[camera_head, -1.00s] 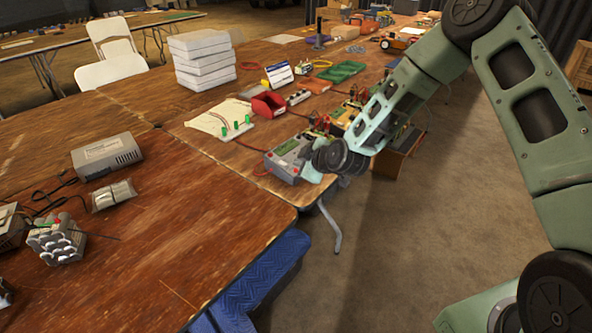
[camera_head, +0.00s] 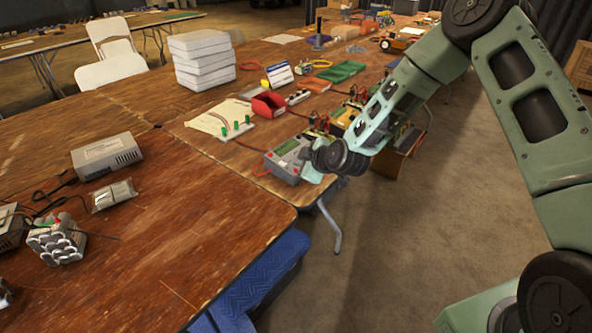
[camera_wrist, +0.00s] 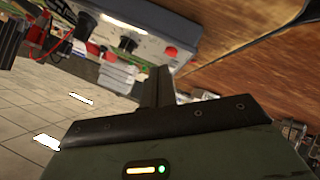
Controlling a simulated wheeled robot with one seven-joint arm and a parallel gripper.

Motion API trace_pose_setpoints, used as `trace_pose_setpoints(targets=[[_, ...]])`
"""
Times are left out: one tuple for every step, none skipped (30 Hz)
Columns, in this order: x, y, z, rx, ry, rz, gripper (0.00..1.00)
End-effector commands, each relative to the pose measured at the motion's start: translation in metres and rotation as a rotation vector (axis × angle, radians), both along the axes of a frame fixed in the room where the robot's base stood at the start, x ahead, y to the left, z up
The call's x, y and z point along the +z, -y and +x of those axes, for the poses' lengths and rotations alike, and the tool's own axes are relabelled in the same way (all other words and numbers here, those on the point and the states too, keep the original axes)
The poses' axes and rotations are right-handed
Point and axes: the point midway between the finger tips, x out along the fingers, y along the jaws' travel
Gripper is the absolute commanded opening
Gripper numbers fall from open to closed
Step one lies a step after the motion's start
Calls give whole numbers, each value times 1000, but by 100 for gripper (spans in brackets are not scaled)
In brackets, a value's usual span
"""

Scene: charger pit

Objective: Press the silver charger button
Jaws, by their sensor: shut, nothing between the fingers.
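The grey charger box (camera_head: 281,166) sits at the right edge of the near table in the head view. In the wrist view its pale panel (camera_wrist: 152,38) fills the top, tilted, with a red button (camera_wrist: 171,52) and a dark round knob (camera_wrist: 127,44). I cannot make out the silver button for certain. My gripper (camera_wrist: 160,72) is shut and empty, its fingers pointing up the picture toward the panel's lower edge. I cannot tell whether the fingertips touch it. In the head view my wrist hides part of the charger's right side and my fingers.
A red bin (camera_head: 269,104), a white board with green posts (camera_head: 221,120) and other electronics crowd the table behind the charger. A grey power box (camera_head: 106,156) and a cell pack (camera_head: 56,241) lie at the left. Open floor (camera_head: 400,250) lies right of the table.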

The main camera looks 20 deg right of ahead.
Motion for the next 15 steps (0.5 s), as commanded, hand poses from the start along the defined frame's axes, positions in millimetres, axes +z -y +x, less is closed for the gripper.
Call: trace_pose_setpoints(targets=[[0, 0, 0, 0, 0, 0, 0], [0, 0, 0, 0, 0, 0, 0], [0, 0, 0, 0, 0, 0, 0], [0, 0, 0, 0, 0, 0, 0], [-1, 0, 0, 0, 0, 0, 0], [-2, 0, 0, 1, 0, -1, 0], [-3, -1, 0, 1, 0, -1, 0], [-4, -1, 0, 1, 1, -2, 0], [-6, -1, 1, 1, 1, -2, 0], [-7, -1, 1, 1, 1, -2, 0], [-8, -1, 1, 2, 1, -1, 0], [-9, -1, 1, 2, 1, -1, 0], [-9, -1, 1, 2, 1, -1, 0], [-9, -1, 1, 1, 1, 0, 0], [-8, -1, 1, 0, 2, 0, 0]])
